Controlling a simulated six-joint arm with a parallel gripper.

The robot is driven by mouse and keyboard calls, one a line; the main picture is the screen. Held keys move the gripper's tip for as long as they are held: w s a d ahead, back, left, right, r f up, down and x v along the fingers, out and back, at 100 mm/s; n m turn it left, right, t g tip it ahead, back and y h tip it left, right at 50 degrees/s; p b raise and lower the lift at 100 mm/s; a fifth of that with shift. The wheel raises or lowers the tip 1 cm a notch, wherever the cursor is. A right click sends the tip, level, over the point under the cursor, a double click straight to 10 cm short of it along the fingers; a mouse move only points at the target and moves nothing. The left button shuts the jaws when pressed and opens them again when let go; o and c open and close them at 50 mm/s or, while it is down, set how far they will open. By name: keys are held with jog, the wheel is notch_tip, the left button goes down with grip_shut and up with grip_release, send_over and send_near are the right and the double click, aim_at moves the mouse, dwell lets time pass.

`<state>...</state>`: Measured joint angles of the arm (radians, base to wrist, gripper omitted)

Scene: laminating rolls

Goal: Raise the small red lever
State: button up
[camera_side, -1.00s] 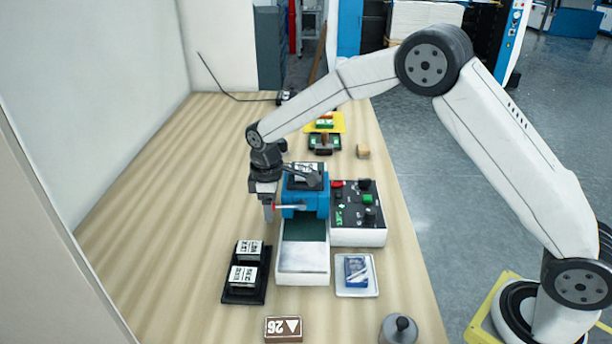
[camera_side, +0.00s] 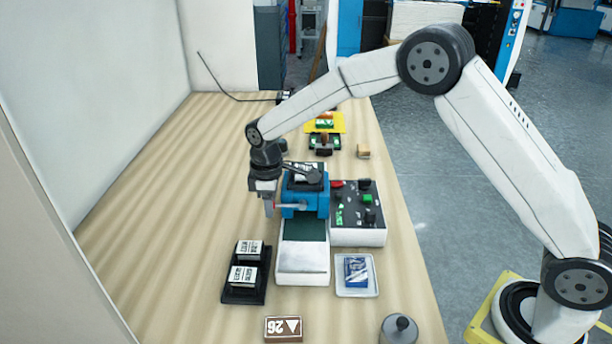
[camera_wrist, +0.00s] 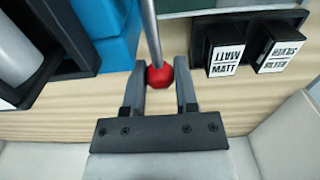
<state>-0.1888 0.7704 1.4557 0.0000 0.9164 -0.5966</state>
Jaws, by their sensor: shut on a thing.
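The small red lever (camera_wrist: 159,76) shows in the wrist view as a red knob on the end of a thin grey rod. The knob sits between my two fingertips. In the side view the lever's rod (camera_side: 292,206) sticks out to the left from the blue laminating machine (camera_side: 313,205), roughly level. My gripper (camera_side: 269,212) points down at the machine's left side and is shut on the knob, which its fingers mostly hide in the side view.
A black holder (camera_side: 232,297) with two labelled blocks stands front left. A white tray (camera_side: 372,288) with a blue packet stands front right. The control box (camera_side: 357,238) adjoins the machine on the right. The wood table left of the machine is clear.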

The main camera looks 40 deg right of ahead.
jog(key=shift+r, duration=0.7)
jog(key=shift+w+r, duration=0.1)
jog(key=shift+r, duration=1.3)
jog(key=o, duration=0.7)
jog(key=shift+r, duration=0.1)
jog(key=shift+r, duration=2.9)
jog(key=s+d+f+m+t, duration=0.1)
jog(key=s+d+f+m, duration=0.1)
jog(key=s, duration=0.6)
jog(key=s+d+f+m, duration=0.3)
jog(key=s+d+m, duration=0.1)
jog(key=s, duration=0.4)
jog(key=s+d+f+m+t, duration=0.1)
jog(key=s+d+f+m, duration=0.1)
jog(key=s, duration=0.6)
jog(key=shift+d+f+m+t, duration=0.15)
jog(key=shift+d+m+t, duration=0.25)
jog(key=shift+d, duration=0.6)
